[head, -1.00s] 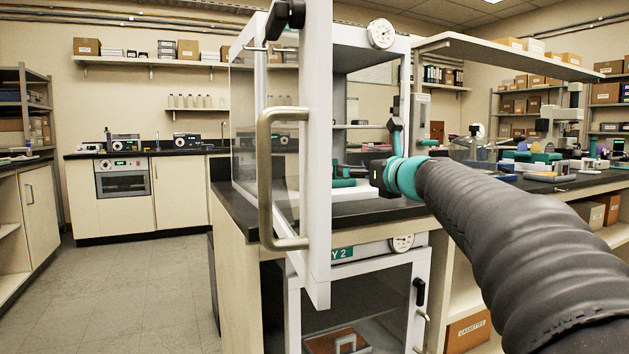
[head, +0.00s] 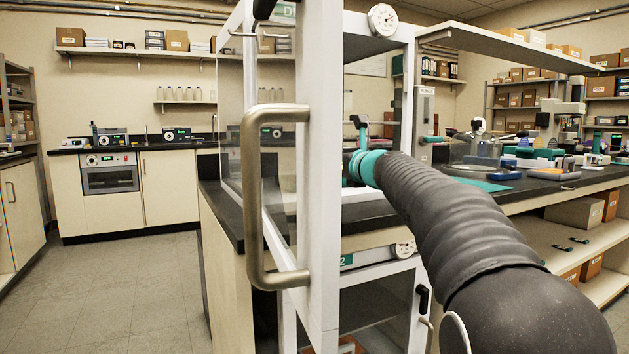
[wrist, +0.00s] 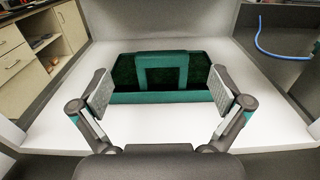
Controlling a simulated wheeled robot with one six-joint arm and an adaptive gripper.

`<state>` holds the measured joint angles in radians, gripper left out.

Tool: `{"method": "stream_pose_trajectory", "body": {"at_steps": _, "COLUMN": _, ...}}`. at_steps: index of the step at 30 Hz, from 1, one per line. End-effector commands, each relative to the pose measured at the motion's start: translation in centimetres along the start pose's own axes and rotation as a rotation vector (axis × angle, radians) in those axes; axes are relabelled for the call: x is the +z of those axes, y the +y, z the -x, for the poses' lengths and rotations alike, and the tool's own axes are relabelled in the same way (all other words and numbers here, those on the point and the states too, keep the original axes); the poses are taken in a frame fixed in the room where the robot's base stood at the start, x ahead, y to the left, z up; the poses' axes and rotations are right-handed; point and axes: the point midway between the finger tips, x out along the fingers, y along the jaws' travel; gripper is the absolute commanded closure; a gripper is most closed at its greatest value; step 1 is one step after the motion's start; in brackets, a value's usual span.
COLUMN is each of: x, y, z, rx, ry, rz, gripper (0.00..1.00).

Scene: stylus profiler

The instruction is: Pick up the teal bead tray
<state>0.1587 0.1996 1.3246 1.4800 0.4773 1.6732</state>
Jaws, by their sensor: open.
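The teal bead tray (wrist: 125,97) lies on a white surface inside the cabinet in the wrist view. It has a dark green speckled inside, a teal front wall and a squarish teal handle (wrist: 162,57) at its middle. My gripper (wrist: 161,88) is open and empty, with one finger at each side of the tray's middle part. The fingers show in front of the tray; I cannot tell whether they touch it. In the head view my arm reaches into the cabinet, and the door frame and arm hide the gripper and tray.
The cabinet's white-framed glass door (head: 323,200) stands open close in front, with a long metal handle (head: 254,190). A black bench top (head: 222,215) runs beneath the cabinet. A blue cable (wrist: 270,48) curves at the right in the wrist view. Floor at left is clear.

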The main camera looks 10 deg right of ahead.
Motion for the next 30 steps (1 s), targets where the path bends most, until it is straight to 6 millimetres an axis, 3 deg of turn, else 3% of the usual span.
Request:
{"method": "stream_pose_trajectory", "body": {"at_steps": 14, "x": -0.5, "y": -0.3, "z": -4.9, "rx": -0.002, "ry": 0.0, "rz": 0.0, "gripper": 0.0}}
{"method": "stream_pose_trajectory", "body": {"at_steps": 23, "x": -0.5, "y": -0.3, "z": -5.3, "rx": -0.003, "ry": 0.0, "rz": 0.001, "gripper": 0.0}}
{"method": "stream_pose_trajectory", "body": {"at_steps": 25, "x": -0.6, "y": -0.3, "z": -5.3, "rx": -0.003, "ry": 0.0, "rz": 0.0, "gripper": 0.1}}
{"method": "stream_pose_trajectory", "body": {"at_steps": 30, "x": -0.6, "y": -0.3, "z": -5.3, "rx": -0.003, "ry": 0.0, "rz": 0.0, "gripper": 0.53}}
